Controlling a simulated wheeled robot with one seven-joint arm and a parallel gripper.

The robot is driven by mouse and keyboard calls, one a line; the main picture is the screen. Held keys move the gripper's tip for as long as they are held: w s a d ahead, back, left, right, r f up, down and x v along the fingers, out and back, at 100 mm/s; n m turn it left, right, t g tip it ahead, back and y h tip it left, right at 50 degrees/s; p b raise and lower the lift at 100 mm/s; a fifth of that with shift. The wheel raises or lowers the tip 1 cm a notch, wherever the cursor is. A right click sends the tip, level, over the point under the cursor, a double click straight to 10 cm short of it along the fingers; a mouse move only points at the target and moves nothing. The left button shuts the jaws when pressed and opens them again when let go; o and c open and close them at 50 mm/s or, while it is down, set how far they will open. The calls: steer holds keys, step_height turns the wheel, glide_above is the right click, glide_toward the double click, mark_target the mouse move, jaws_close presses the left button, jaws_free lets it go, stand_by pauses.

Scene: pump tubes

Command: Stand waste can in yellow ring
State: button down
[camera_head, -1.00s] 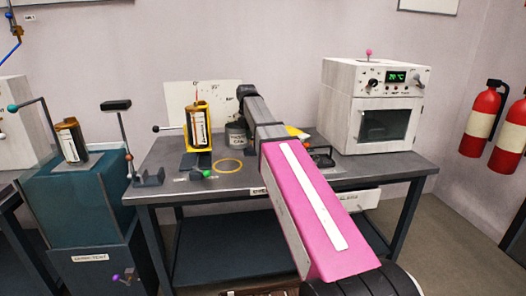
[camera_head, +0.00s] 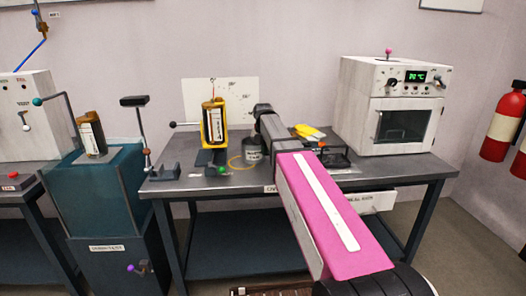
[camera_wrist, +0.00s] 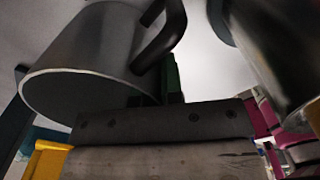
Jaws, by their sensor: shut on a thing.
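My gripper is shut on the can, apparently at the handle; the grip is partly hidden. The yellow ring (camera_head: 234,162) lies flat on the table. The can covers the ring's right part in the head view. I cannot tell whether its base touches the table or is inside the ring.
A yellow item (camera_head: 309,131) and a dark rack (camera_head: 330,156) lie to the right, before the white oven (camera_head: 392,105).

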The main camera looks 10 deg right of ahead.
mark_target(258, 150)
steer(key=c, duration=1.3)
jaws_free()
steer(key=shift+f, duration=0.1)
steer(key=shift+o, duration=0.2)
step_height(258, 150, up, 12)
steer(key=shift+s+a+f+m, duration=0.25)
steer(key=shift+f+m, duration=0.75)
steer(key=shift+f, duration=0.9)
steer(key=shift+s+a+f+m, duration=0.3)
steer(key=shift+f+m, duration=0.7)
steer(key=shift+f, duration=0.9)
steer(key=shift+s+a+f+m, duration=0.25)
steer(key=shift+f+m, duration=0.75)
steer(key=shift+f, duration=0.9)
